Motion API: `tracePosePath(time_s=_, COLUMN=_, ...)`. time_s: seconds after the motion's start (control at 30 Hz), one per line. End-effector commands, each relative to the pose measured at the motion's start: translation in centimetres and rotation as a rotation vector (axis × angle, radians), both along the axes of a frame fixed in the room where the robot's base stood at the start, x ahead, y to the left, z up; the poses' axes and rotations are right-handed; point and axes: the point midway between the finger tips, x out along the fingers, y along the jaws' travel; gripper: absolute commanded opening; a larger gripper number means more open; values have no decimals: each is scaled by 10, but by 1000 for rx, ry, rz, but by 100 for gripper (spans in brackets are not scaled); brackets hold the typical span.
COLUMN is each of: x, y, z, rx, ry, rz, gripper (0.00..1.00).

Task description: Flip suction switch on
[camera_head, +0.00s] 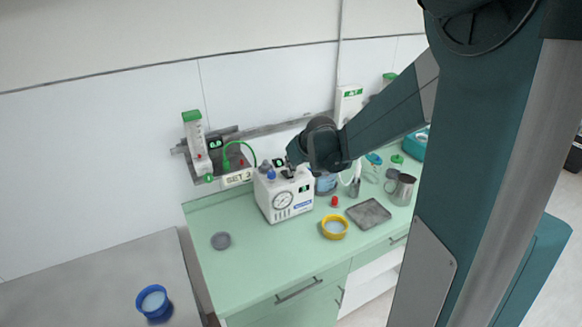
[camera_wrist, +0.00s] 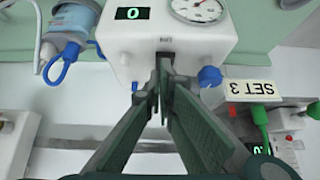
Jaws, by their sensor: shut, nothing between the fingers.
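The white suction unit (camera_head: 268,209) stands on the green counter, with a round dial gauge and a blue label on its front. In the wrist view the unit (camera_wrist: 150,41) appears upside down, with a green display (camera_wrist: 132,13) reading 0 and a blue knob (camera_wrist: 210,76). My gripper (camera_head: 289,171) is over the top of the unit. In the wrist view my gripper (camera_wrist: 164,66) is shut and empty, its tips at the unit's upper edge near a small dark label. I cannot tell whether they touch. The switch is not clearly visible; the fingers may hide it.
A SET 3 sign (camera_wrist: 253,90) and green hose (camera_wrist: 260,117) are close beside the unit. A yellow-rimmed dish (camera_head: 334,228) and grey tray (camera_head: 368,214) lie right of the unit. Left counter space is mostly clear.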

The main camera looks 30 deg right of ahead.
Motion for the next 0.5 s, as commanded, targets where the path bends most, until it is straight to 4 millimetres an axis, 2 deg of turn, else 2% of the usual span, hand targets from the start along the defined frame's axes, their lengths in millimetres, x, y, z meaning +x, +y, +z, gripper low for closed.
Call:
tracePosePath(time_s=0.23, x=-5, y=0, z=-11, rx=2, ry=-70, rz=0, gripper=0)
tracePosePath(time_s=0.5, x=-3, y=0, z=-7, rx=2, ry=-70, rz=1, gripper=0)
